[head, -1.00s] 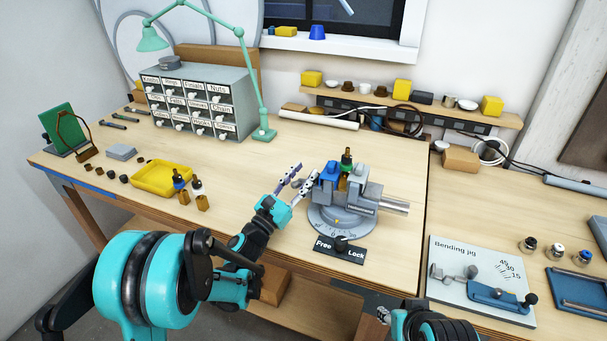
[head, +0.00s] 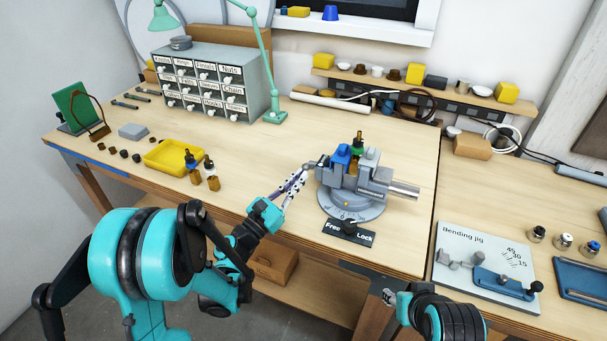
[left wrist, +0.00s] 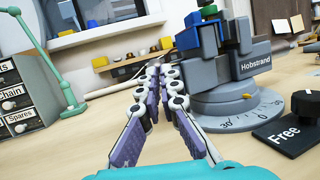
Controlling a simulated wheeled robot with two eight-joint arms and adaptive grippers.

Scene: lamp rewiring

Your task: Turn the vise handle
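The grey vise (head: 378,183) stands on a round swivel base near the bench's front edge, and also shows in the left wrist view (left wrist: 232,66). A blue block and a green-topped part sit at its jaws. A grey knob (head: 309,166), which looks like the end of the vise handle, is on its left side. My left gripper (head: 303,175) reaches this knob. In the left wrist view its fingers (left wrist: 163,76) are close together with a narrow gap; whether they grip the handle is unclear. My right gripper (head: 388,297) barely shows at the bottom, its fingers unclear.
A Free/Lock plate (head: 348,232) with a dark knob lies in front of the vise. A yellow tray (head: 174,158) and small bottles stand to the left. The bending jig (head: 487,262) is at the right. The bench between tray and vise is clear.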

